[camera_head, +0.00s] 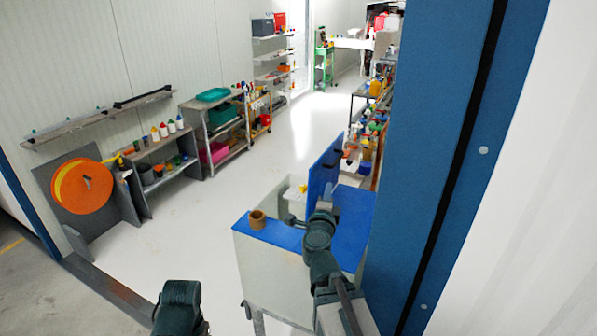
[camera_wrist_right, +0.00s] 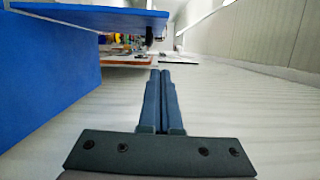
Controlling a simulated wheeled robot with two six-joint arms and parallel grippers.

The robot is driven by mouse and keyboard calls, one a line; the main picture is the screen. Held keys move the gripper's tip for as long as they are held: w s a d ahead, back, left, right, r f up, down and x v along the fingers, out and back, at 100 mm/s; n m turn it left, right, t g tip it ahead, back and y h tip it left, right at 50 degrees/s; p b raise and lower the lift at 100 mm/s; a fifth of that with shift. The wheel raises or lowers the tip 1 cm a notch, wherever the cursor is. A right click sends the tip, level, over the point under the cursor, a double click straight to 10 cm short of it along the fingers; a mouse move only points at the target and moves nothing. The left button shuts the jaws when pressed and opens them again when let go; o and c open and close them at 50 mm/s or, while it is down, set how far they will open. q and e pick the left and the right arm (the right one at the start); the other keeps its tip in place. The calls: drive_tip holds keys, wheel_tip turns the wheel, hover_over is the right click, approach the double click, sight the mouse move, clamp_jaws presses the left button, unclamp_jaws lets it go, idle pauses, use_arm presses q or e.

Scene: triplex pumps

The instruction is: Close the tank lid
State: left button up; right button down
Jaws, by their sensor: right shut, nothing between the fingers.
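The tank (camera_head: 262,270) stands in the lower middle of the head view, a pale box with a blue top (camera_head: 285,236). A blue panel (camera_head: 322,167), which looks like the raised lid, stands upright at its far side. My right gripper (camera_head: 327,190) is over the tank near this panel, partly hidden by its own arm. In the right wrist view my right gripper (camera_wrist_right: 160,74) is shut and empty. Blue panels (camera_wrist_right: 45,75) fill the left of that view, apart from the fingers. My left arm shows at the bottom of the head view, but its gripper does not.
A brown ring-shaped object (camera_head: 257,219) sits on the tank's blue top. A blue pillar (camera_head: 432,150) rises close on the right. Loaded shelves (camera_head: 212,130) and an orange reel (camera_head: 84,187) line the left wall. The floor (camera_head: 215,215) left of the tank is clear.

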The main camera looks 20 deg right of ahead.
sight(321, 169)
drive_tip(key=shift+d+f, duration=0.1)
drive_tip(key=w+d, duration=0.1)
drive_tip(key=w, duration=0.2)
drive_tip(key=w+d, duration=0.1)
drive_tip(key=w, duration=0.3)
drive_tip(key=w+d, duration=0.1)
drive_tip(key=w, duration=0.3)
drive_tip(key=shift+d, duration=0.1)
drive_tip(key=shift+r, duration=0.2)
